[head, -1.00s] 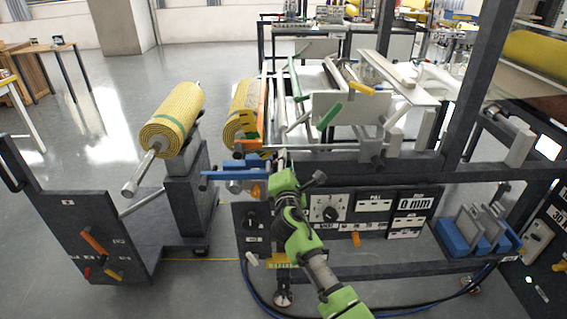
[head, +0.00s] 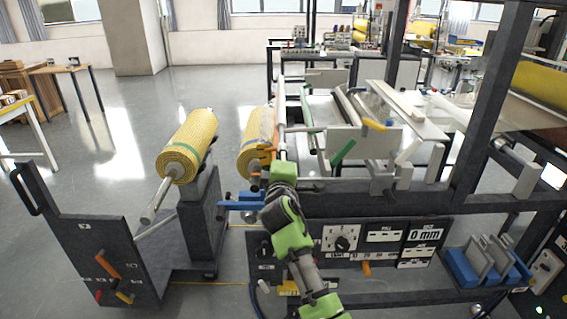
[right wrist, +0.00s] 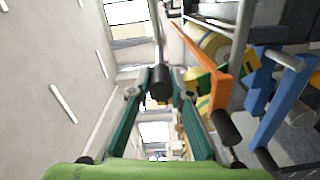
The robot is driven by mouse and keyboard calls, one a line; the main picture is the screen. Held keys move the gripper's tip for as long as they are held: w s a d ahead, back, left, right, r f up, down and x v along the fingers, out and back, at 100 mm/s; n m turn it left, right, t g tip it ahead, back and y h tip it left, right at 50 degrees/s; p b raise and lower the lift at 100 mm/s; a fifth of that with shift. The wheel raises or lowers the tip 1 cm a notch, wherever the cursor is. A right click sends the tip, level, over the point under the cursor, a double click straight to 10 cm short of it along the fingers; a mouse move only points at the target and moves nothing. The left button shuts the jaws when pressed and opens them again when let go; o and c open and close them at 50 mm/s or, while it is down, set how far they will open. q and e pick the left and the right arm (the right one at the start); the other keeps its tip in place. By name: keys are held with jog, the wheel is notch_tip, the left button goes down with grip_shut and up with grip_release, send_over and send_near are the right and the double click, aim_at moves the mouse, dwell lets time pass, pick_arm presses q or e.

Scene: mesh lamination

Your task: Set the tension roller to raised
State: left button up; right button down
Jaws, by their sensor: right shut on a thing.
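My right gripper (head: 284,168) is at the machine's front left corner, its arm coming up from below. In the right wrist view its two teal fingers (right wrist: 160,95) are shut on a black grip (right wrist: 160,82) at the end of a grey rod (right wrist: 156,40). In the head view a pale rod (head: 281,110) stands upright just above the gripper. I cannot tell for sure whether this rod belongs to the tension roller. An orange lever (right wrist: 203,55) is close on the right in the wrist view, apart from the fingers. My left gripper is not in view.
A blue lever (right wrist: 283,100) and another black grip (right wrist: 226,126) lie right of the fingers. A yellow mesh roll (head: 188,145) sits on the stand at left. The control panel (head: 370,238) is below right. Open floor (head: 100,185) lies further left.

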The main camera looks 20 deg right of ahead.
notch_tip(320, 180, up, 2)
jog(key=shift+a+r, duration=0.1)
jog(key=shift+a, duration=0.05)
jog(key=c, duration=1.8)
grip_release()
jog(key=shift+c, duration=0.2)
jog(key=shift+f, duration=0.25)
jog(key=shift+f, duration=0.1)
jog(key=shift+s, duration=0.25)
jog(key=v, duration=1.1)
jog(key=shift+s, duration=0.25)
jog(key=shift+a, duration=0.1)
